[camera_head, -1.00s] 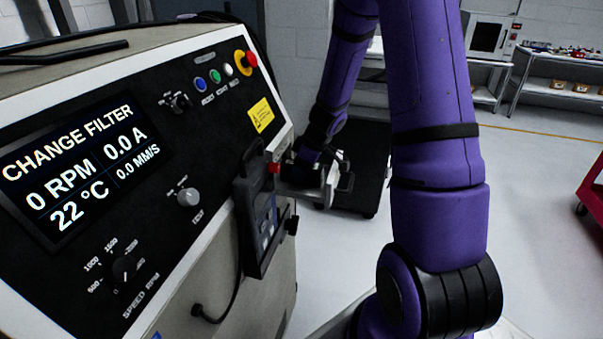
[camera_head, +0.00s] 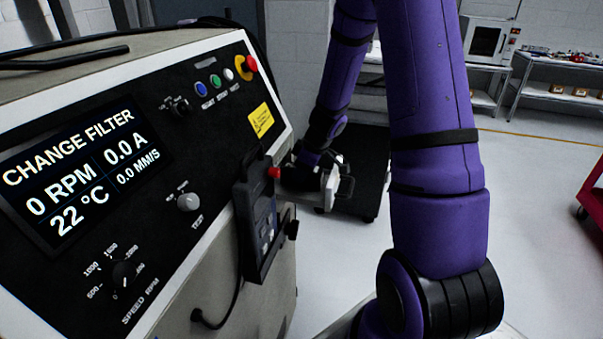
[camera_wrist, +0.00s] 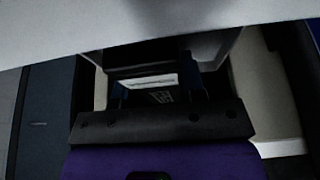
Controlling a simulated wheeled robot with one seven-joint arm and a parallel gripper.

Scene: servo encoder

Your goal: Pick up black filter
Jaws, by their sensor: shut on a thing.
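My gripper (camera_head: 325,180) is beside the far right side of the machine, at the end of my purple arm, and mostly hidden by its own wrist. A pale grey piece with a black handle-like loop (camera_head: 347,188) shows at its end. In the wrist view, a dark piece with a pale strip (camera_wrist: 150,82), probably the black filter, sits just beyond the dark bar of my gripper (camera_wrist: 160,122). My gripper is shut on it. The filter's outline is dark, and the finger contact is hard to make out.
The machine's control panel (camera_head: 215,150) fills the left, its screen (camera_head: 80,170) reading CHANGE FILTER. A black pendant (camera_head: 258,225) hangs on its near corner. A black cart (camera_head: 365,160) stands behind my gripper. Floor is open to the right, with a red cart (camera_head: 592,190) at the edge.

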